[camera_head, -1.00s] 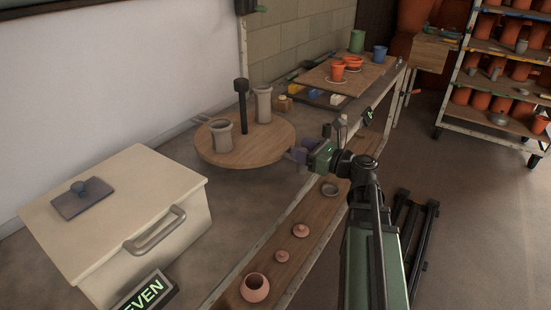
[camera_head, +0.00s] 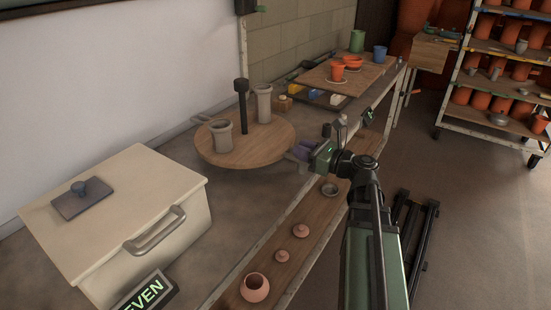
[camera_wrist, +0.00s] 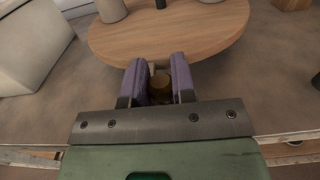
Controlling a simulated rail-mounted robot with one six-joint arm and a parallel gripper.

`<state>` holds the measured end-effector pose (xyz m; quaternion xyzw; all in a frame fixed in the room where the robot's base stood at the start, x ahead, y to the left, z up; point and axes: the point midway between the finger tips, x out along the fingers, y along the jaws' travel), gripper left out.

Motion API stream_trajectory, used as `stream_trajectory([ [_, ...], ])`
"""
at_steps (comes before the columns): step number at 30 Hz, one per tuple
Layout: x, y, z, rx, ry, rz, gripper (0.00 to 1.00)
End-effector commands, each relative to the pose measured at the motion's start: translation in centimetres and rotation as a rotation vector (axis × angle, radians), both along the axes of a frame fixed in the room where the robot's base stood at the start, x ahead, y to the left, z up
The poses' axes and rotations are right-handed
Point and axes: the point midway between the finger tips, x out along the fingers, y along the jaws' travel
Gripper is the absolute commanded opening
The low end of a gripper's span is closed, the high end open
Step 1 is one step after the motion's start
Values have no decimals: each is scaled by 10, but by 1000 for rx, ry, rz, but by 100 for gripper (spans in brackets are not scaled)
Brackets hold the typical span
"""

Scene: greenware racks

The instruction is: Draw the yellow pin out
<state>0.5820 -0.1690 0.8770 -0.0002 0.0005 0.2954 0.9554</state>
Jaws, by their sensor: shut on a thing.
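My gripper (camera_head: 298,154) has purple fingers and sits at the right edge of the round wooden wheel board (camera_head: 225,157). In the wrist view my gripper (camera_wrist: 158,82) is shut on a small brownish-yellow piece (camera_wrist: 160,88), which I take to be the yellow pin. The piece lies between the fingers, just short of the near rim of the board. Its lower end is hidden, so I cannot tell how far it sits in anything. In the head view the fingers hide it.
Two grey clay vessels (camera_head: 221,137) (camera_head: 263,104) and a dark post (camera_head: 242,105) stand on the board. A cream box with a handle (camera_head: 155,235) is at left. A low plank (camera_head: 270,272) with small pots runs along the front. Grey bench (camera_head: 120,150) surrounds the board.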

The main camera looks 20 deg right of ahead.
Motion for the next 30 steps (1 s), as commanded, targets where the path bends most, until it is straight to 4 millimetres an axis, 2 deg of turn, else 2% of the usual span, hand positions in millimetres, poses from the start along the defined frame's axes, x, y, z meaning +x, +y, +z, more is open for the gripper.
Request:
stream_trajectory([
  [22,0,0,4,1,-1,0,0],
  [30,0,0,17,1,-1,0,0],
])
